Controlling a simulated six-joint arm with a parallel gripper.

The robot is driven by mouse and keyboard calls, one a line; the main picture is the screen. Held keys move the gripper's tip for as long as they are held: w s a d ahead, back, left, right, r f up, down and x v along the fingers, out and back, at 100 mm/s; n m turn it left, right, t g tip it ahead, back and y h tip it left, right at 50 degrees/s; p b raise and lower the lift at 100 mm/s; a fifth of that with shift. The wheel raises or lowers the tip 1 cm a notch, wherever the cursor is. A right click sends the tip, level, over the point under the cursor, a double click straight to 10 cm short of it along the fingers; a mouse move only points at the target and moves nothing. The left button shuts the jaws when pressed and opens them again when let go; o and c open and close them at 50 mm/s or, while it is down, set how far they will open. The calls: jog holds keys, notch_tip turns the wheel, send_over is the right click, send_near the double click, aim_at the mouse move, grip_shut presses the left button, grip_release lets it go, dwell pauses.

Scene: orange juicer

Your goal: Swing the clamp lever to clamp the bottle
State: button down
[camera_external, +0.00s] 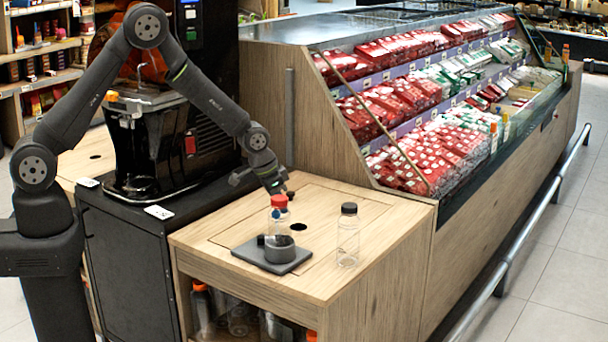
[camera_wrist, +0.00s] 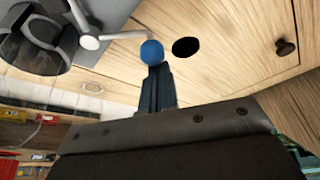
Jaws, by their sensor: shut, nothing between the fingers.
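The clamp fixture has a grey base plate (camera_external: 248,254) on the wooden counter, with a dark round holder (camera_external: 280,252). A clear bottle (camera_external: 279,222) with a red cap (camera_external: 279,201) stands upright in it. In the wrist view, the dark holder (camera_wrist: 38,30) is at the upper left. A pale lever arm (camera_wrist: 118,36) runs right from its pivot to a blue ball knob (camera_wrist: 152,52). My gripper (camera_external: 281,187) is behind the bottle in the external view. In the wrist view, my shut, empty gripper (camera_wrist: 157,72) is just below the knob; contact is unclear.
A clear bottle with a black cap (camera_external: 348,238) stands on the counter (camera_external: 325,277), right of the base plate. A round hole (camera_wrist: 186,47) and a small brown knob (camera_wrist: 285,47) lie to the right. The black juicer (camera_external: 152,140) is left; a packed display case (camera_external: 430,125) is right.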

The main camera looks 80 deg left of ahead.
jog(key=shift+s, duration=0.2)
jog(key=shift+s+d+n+g+y, duration=0.15)
jog(key=shift+s+d+n+y, duration=0.2)
jog(key=shift+s+n, duration=0.9)
jog(key=shift+s+d+n+g+y, duration=0.15)
jog(key=shift+s+n+y, duration=0.3)
jog(key=shift+s+n, duration=0.75)
jog(key=shift+s, duration=0.15)
jog(key=shift+s+f, duration=0.1)
jog(key=shift+s, duration=0.1)
notch_tip(320, 180, up, 10)
jog(key=shift+w+a, duration=0.2)
jog(key=shift+w, duration=0.15)
